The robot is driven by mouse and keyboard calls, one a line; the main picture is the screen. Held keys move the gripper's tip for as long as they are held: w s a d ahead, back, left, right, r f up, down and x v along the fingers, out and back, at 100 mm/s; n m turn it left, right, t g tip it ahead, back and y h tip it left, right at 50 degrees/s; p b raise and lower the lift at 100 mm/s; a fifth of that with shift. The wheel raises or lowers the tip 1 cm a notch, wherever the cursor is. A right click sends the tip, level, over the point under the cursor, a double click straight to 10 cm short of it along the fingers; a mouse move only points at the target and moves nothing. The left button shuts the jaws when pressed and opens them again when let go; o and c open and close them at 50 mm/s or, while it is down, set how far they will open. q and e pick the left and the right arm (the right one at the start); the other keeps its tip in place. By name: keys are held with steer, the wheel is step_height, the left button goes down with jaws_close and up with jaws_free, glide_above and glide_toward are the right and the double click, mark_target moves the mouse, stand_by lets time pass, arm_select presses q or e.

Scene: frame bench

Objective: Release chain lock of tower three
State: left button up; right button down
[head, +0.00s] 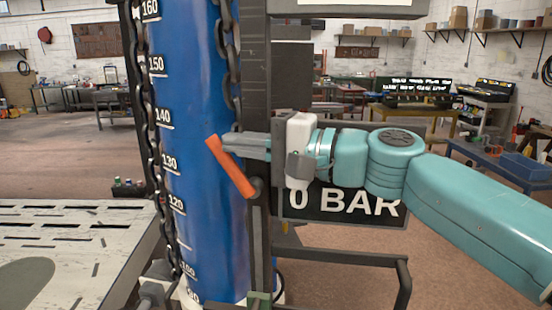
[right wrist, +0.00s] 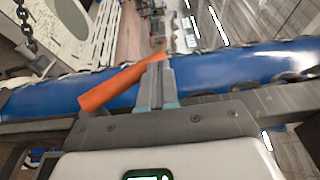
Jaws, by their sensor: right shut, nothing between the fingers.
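The blue tower (head: 205,80) stands upright with a printed scale and dark chains (head: 151,120) along it. An orange lever (head: 231,167) sits at the tower's right edge, tilted with its upper end to the left; its lower end meets a dark pivot by the post. My right gripper (head: 228,144) comes in from the right, shut and empty, its fingertips at the lever's upper part. In the right wrist view the orange lever (right wrist: 115,87) runs up to the shut fingertips; whether they touch it I cannot tell. My left gripper is out of view.
A dark post (head: 257,70) stands right of the tower, with a "0 BAR" sign (head: 340,204) behind my right arm. A dark rail frame (head: 350,257) is below. A pale slotted bench (head: 80,225) lies at left. Workshop tables stand far back.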

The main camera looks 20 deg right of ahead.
mark_target(218, 149)
steer(key=shift+w+a+f+b, duration=0.3)
steer(key=shift+w+a+b, duration=0.15)
steer(key=shift+a, duration=0.3)
steer(key=shift+w+a+f+b, duration=0.25)
steer(key=shift+w+a+b, duration=0.2)
steer(key=shift+a, duration=0.3)
steer(key=shift+a, duration=0.1)
